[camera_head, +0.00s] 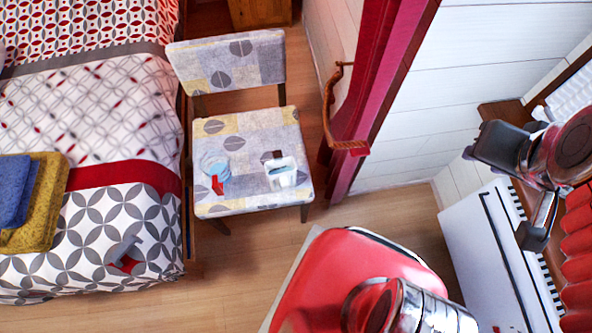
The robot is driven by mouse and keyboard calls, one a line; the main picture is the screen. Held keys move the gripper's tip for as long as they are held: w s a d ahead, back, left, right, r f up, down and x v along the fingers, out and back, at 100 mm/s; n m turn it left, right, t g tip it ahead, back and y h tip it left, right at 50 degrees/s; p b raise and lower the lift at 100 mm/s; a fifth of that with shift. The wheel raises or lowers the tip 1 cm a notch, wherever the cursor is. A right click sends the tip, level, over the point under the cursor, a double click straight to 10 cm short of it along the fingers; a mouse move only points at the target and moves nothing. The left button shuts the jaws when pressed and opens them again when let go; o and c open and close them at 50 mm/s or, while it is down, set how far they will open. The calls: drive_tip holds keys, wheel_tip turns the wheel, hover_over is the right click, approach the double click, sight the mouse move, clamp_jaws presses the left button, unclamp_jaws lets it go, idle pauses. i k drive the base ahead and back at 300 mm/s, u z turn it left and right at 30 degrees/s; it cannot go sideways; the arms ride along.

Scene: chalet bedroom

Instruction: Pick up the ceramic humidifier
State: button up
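Two small items stand apart on the patterned chair seat (248,198). One is a pale blue-white rounded item (214,163) with a red part at its front, at the left. The other is a white, box-like item (282,174) with a dark part behind it, at the right. I cannot tell for sure which is the ceramic humidifier. My gripper (518,192) is at the far right, well away from the chair, over the white keyboard-like piece. Its two dark fingers are spread apart with nothing visible between them.
A bed (110,110) stands along the chair's left side, with folded blue and yellow towels (36,205) on it. A red curtain (375,85) hangs right of the chair. A white keyboard-like piece (485,255) is at the right. Wooden floor (240,255) is clear before the chair.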

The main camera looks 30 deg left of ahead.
sight(280, 171)
drive_tip(key=z, duration=0.3)
drive_tip(key=k, duration=1.25)
drive_tip(key=u, duration=1.95)
drive_tip(key=i, duration=0.5)
drive_tip(key=u, duration=0.1)
